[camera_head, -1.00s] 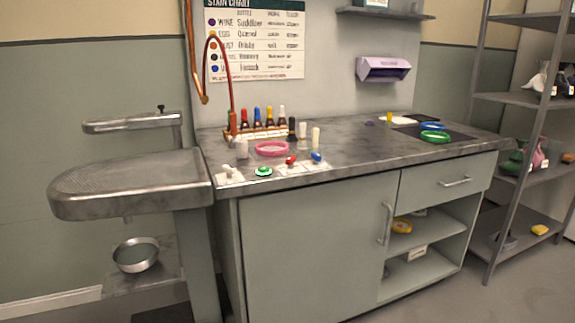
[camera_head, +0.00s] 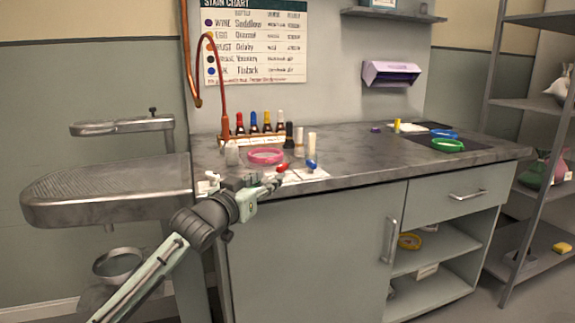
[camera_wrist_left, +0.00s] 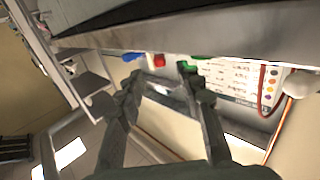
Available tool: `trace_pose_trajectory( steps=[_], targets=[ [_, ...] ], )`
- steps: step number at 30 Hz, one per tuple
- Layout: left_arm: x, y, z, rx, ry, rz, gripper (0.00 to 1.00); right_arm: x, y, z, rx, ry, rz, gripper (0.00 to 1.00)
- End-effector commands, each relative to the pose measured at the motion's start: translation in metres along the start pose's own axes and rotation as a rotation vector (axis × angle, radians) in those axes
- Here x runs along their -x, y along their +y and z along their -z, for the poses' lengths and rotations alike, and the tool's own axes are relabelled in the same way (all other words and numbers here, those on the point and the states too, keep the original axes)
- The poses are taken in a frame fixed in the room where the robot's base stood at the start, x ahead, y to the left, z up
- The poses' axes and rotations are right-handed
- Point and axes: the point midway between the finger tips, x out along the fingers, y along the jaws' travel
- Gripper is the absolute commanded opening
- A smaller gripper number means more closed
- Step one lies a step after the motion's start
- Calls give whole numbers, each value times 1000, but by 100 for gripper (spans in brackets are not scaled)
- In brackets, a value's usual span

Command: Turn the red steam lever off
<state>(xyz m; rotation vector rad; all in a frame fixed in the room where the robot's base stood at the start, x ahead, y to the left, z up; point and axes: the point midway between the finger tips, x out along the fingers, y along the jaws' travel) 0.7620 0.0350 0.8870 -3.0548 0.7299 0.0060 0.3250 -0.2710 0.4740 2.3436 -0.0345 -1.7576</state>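The red steam lever (camera_head: 282,167) stands on a white plate at the counter's front edge, just beyond my left gripper (camera_head: 270,184). In the left wrist view, the red lever (camera_wrist_left: 159,61) shows between and ahead of the open fingers (camera_wrist_left: 160,82), apart from them as far as I can tell. The blue lever (camera_head: 311,164) is to its right in the head view, and it also shows in the wrist view (camera_wrist_left: 133,57). The green knob (camera_wrist_left: 187,66) shows near one fingertip in the wrist view; my gripper hides it in the head view. My right gripper is out of view.
The grey counter (camera_head: 375,165) holds a pink ring (camera_head: 266,156), several bottles (camera_head: 254,122) and a green ring (camera_head: 448,146). A red-brown hose (camera_head: 222,75) arches above. A metal pressing board (camera_head: 100,190) stands at left. The counter's middle is clear.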

Motion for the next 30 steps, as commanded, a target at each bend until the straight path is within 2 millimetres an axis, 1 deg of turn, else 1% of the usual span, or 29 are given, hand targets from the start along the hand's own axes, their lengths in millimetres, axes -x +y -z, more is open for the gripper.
trace_pose_trajectory(
  steps=[5,8,15,18,21,24,30],
  targets=[
    [-2,1,3,-1,5,-3,36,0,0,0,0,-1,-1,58],
    [-11,1,3,0,5,-3,36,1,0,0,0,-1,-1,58],
    [-49,2,4,0,4,-3,36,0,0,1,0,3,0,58],
    [-63,1,3,0,3,-2,36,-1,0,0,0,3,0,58],
    [-72,2,3,0,4,-3,36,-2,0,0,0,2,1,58],
    [-77,1,2,-1,3,-3,36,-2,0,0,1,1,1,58],
    [-78,2,3,-1,4,-3,36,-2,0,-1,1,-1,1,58]
  ],
)
